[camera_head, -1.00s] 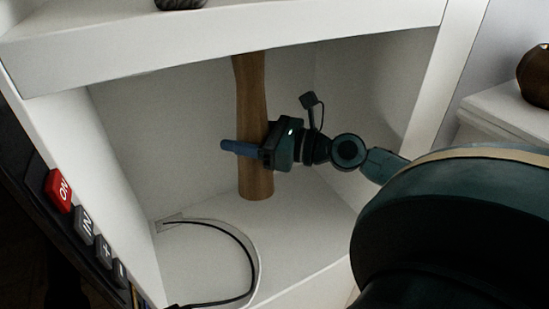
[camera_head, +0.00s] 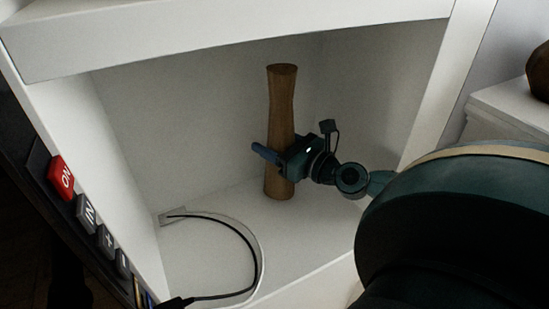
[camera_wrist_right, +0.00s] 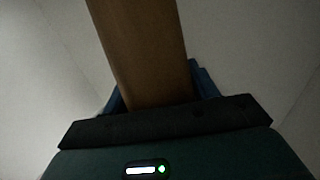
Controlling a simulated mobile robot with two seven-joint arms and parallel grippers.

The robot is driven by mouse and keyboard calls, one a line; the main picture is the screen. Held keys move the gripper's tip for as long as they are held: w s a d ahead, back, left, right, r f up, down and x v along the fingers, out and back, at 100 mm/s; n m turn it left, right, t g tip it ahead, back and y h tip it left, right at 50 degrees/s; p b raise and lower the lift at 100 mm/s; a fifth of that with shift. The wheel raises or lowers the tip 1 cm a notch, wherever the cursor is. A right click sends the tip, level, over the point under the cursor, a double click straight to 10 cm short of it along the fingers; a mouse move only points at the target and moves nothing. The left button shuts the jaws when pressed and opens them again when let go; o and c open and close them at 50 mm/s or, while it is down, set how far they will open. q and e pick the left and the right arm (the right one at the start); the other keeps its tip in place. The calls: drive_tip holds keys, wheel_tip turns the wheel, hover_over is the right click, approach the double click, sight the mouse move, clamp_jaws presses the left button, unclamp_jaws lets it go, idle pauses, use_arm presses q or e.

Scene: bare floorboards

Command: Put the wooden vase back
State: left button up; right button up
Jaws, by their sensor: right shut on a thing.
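The wooden vase (camera_head: 281,100) is a tall, slim brown cylinder with a slight waist. It is upright inside a white shelf compartment (camera_head: 190,120), towards the back right. My right gripper (camera_head: 272,157) is shut around its lower half from the right side. The base of the vase is at the compartment floor; I cannot tell whether it touches. In the right wrist view the vase (camera_wrist_right: 142,50) fills the space between the blue fingers (camera_wrist_right: 204,82). My left gripper is not in view.
A black cable (camera_head: 245,250) curves across the left of the compartment floor. The upper shelf board (camera_head: 230,35) overhangs the compartment. A dark round object (camera_head: 540,75) stands on a white surface at the far right. Labelled buttons (camera_head: 88,212) line the left edge.

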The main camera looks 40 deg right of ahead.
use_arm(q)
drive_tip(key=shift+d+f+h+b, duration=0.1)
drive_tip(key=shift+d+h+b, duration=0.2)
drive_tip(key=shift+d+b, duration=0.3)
use_arm(e)
wheel_tip(320, 180, down, 3)
drive_tip(key=shift+f, duration=0.1)
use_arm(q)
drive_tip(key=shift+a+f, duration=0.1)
use_arm(e)
drive_tip(key=o, duration=0.9)
drive_tip(key=shift+f, duration=0.2)
drive_tip(key=o, duration=0.4)
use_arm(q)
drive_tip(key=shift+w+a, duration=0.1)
use_arm(e)
drive_tip(key=shift+o, duration=0.2)
drive_tip(key=shift+s+r, duration=0.15)
